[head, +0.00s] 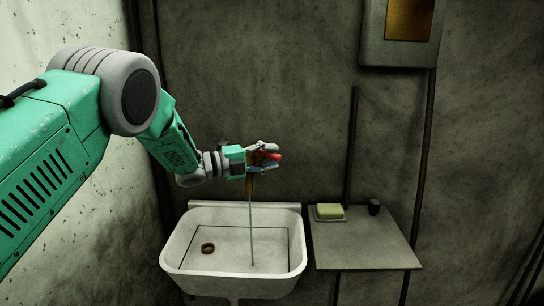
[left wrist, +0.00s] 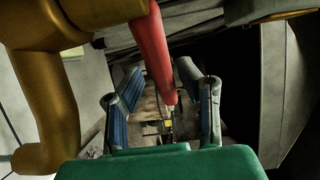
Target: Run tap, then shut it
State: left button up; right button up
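The tap's brass spout (head: 249,187) shows just below my left gripper in the head view, and a thin stream of water (head: 251,225) falls from it into the white sink (head: 172,254). My left gripper (head: 265,157) is at the tap's red lever (head: 273,156). In the left wrist view the red lever (left wrist: 154,50) reaches down between the two blue-padded fingers of the gripper (left wrist: 163,95), with a gap on each side. The brass tap body (left wrist: 45,95) is at the left there. My right gripper is not in view.
A small side table (head: 365,250) right of the sink holds a green-yellow sponge or soap (head: 330,212) on a dish and a dark cup (head: 374,207). A brown ring (head: 208,248) lies in the basin. A wall box (head: 400,52) hangs above right.

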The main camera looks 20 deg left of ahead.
pick_arm(q)
jog(key=shift+w+a, duration=0.1)
jog(key=shift+a+r, duration=0.1)
jog(key=shift+a, duration=0.05)
jog(key=v, duration=1.2)
jog(key=shift+f, duration=0.35)
jog(key=shift+w, duration=0.1)
